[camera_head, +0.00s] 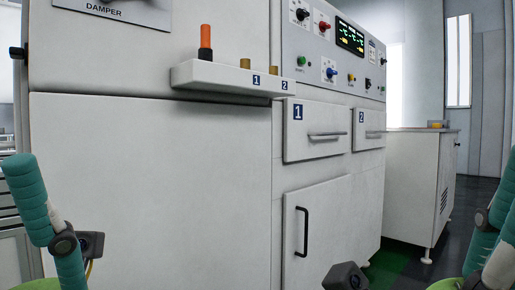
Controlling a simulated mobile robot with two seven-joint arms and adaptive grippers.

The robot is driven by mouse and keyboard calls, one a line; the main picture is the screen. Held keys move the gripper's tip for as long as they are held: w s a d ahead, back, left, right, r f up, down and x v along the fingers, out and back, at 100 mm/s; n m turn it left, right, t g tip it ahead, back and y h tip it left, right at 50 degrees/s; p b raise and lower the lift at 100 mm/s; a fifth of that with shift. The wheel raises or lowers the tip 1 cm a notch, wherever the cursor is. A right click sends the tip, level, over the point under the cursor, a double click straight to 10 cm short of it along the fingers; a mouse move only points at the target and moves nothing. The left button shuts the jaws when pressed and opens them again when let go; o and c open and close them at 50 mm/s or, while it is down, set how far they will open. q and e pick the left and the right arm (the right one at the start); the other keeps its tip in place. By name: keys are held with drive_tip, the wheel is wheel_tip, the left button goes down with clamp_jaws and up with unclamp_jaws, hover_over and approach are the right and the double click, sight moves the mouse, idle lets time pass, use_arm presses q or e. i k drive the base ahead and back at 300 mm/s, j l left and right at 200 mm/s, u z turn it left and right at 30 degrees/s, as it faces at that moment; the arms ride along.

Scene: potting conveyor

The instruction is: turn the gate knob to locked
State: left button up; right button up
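The control panel (335,45) on the upper right of the white cabinet carries several knobs and buttons. There is a black knob (302,15), a red knob (324,26), a blue knob (331,73) and a small dark knob (368,83). Their labels are too small to read, so I cannot tell which is the gate knob or how it is set. Parts of both my arms show at the lower left and lower right, well apart from the panel. Neither gripper's fingers are in view.
A shelf (225,78) juts from the cabinet and holds an orange-topped peg (206,38). Drawers 1 (308,148) and 2 (372,140) and the lower door (330,245) look shut. A white side cabinet (412,185) stands at right, with open floor before it.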

sight(15, 53)
drive_tip(key=j+u, duration=0.25)
drive_tip(key=u, duration=0.25)
drive_tip(key=j+u, duration=0.2)
drive_tip(key=u, duration=0.3)
